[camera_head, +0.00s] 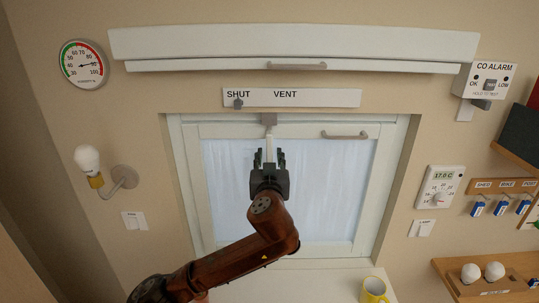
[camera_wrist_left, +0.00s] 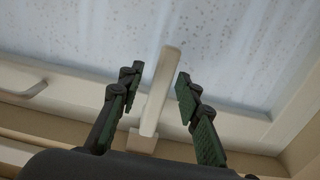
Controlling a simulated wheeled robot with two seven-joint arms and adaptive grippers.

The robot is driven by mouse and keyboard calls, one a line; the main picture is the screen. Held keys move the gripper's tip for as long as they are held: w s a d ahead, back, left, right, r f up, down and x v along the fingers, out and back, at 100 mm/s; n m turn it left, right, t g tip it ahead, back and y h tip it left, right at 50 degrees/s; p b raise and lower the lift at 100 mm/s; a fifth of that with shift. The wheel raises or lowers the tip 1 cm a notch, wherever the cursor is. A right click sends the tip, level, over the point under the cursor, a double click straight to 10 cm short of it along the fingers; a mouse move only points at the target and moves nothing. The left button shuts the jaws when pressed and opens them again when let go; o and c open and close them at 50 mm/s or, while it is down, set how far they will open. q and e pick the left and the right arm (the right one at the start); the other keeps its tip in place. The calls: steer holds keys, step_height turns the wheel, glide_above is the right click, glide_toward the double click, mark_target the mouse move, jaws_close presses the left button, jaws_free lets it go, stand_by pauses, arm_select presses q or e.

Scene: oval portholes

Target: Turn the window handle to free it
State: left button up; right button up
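The window handle (camera_head: 269,142) is a pale lever at the top of the white window frame, hanging down from a grey mount (camera_head: 269,119). In the left wrist view the handle (camera_wrist_left: 161,85) runs lengthwise between the two fingers. My left gripper (camera_head: 269,157) is open in front of the window, its fingertips around the lower part of the lever. In the left wrist view a gap shows on both sides of the handle between the fingers (camera_wrist_left: 160,77). The window (camera_head: 325,185) looks closed, with frosted glass. My right gripper is out of view.
A strip marked SHUT and VENT (camera_head: 325,98) sits above the window, its small knob (camera_head: 238,103) under SHUT. A grey bar (camera_head: 345,135) is on the top right of the frame. A yellow mug (camera_head: 374,290) stands below right. A wall lamp (camera_head: 88,160) is at left.

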arm_select(q)
jaws_close()
stand_by(0.4)
stand_by(0.4)
